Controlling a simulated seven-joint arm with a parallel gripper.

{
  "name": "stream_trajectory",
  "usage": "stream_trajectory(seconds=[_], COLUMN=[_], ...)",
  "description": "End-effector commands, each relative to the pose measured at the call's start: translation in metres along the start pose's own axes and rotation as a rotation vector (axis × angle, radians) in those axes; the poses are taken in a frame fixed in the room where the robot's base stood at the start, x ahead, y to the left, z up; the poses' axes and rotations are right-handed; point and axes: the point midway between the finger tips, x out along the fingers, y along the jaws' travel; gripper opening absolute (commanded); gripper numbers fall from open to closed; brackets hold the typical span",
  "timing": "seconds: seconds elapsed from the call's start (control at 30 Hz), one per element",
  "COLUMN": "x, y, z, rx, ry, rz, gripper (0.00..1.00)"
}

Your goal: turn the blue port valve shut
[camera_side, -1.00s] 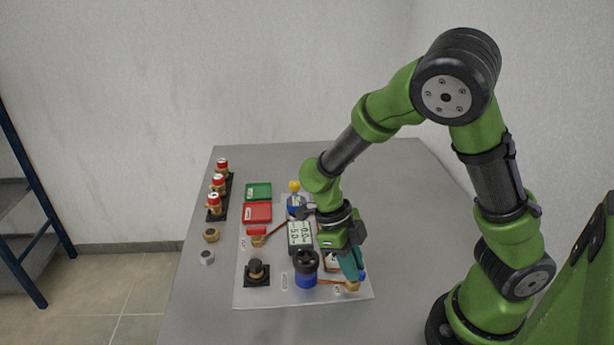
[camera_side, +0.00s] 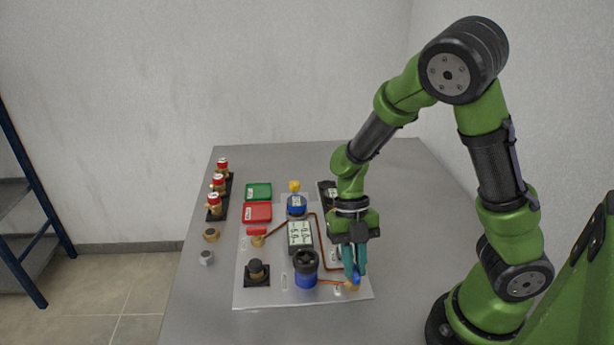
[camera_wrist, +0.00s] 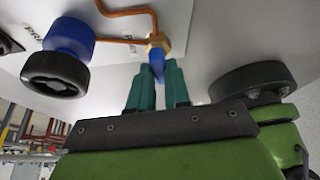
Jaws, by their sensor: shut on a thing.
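The blue port valve is a small brass body (camera_wrist: 157,42) with a blue handle (camera_wrist: 157,64), at the near right corner of the white plate (camera_side: 262,300). In the side view its blue handle (camera_side: 355,281) shows at the fingertips. My gripper (camera_side: 354,274) points down over the valve, its teal fingers on either side of the handle. In the wrist view my gripper (camera_wrist: 158,76) is shut on the blue handle, which sticks out between the fingers. The fingers partly hide the valve in the side view.
A blue pump-like cylinder with a black top (camera_side: 306,270) stands just left of the valve, joined by a copper pipe (camera_side: 329,282). A display (camera_side: 300,235), a red tray (camera_side: 257,212) and a green tray (camera_side: 258,191) lie farther off. The table's right side is clear.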

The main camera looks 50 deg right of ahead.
Motion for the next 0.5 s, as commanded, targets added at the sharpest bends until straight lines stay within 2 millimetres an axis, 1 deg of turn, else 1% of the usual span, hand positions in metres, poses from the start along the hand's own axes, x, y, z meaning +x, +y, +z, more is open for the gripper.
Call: stream_trajectory(seconds=[0.2, 0.5], x=[-0.0007, -0.0007], y=[-0.0004, -0.0003], z=[0.0002, 0.0002], rx=[0.08, 0.116], ry=[-0.001, -0.001], rz=[0.036, 0.051], gripper=[0.0, 0.0])
